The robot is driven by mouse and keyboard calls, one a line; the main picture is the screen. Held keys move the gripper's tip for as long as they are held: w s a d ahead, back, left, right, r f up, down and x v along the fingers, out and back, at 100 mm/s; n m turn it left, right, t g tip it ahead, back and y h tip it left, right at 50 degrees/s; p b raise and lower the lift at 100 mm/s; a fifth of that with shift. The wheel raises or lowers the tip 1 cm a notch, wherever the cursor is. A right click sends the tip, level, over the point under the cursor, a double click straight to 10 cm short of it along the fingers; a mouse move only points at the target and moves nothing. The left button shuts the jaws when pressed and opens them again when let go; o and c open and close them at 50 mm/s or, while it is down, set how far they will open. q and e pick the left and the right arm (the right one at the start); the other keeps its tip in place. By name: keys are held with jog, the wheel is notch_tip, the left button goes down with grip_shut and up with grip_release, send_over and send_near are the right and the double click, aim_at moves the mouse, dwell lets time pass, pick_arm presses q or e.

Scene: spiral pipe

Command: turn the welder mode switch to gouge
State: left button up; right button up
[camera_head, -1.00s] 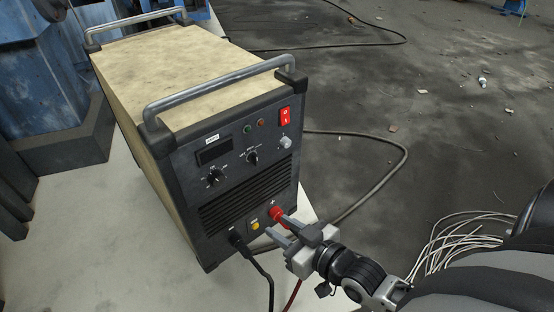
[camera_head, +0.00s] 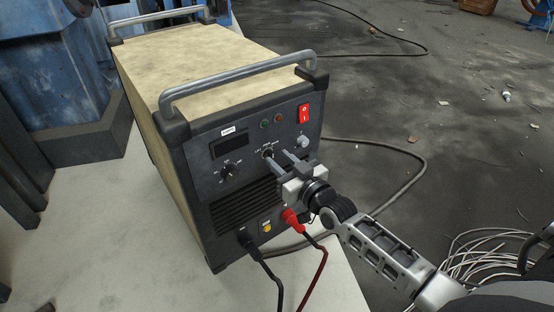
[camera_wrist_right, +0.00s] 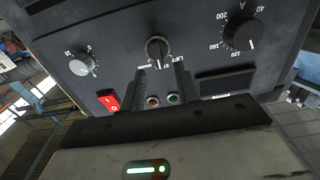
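The welder (camera_head: 205,68) stands on a pale surface, its dark front panel facing me. The mode switch is a small black knob (camera_head: 267,153) in the panel's upper middle; it also shows in the right wrist view (camera_wrist_right: 157,48), upside down. Its white mark seems to point to the middle label, between "LIFT" and what looks like "GOUGE". My right gripper (camera_head: 279,157) is at this knob, fingers apart and pointing at the panel. In the right wrist view the fingertips (camera_wrist_right: 169,73) are close to the knob; I cannot tell whether they touch it. My left gripper is out of view.
A larger dial (camera_head: 228,170) and display sit left of the switch. A red power switch (camera_head: 304,113) and small grey knob (camera_head: 302,142) are to its right. A red plug (camera_head: 291,216) and black cable (camera_head: 262,268) are below. Loose wires (camera_head: 478,257) lie at right.

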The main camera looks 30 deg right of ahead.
jog(key=shift+w+a, duration=0.15)
jog(key=shift+w, duration=0.8)
grip_shut()
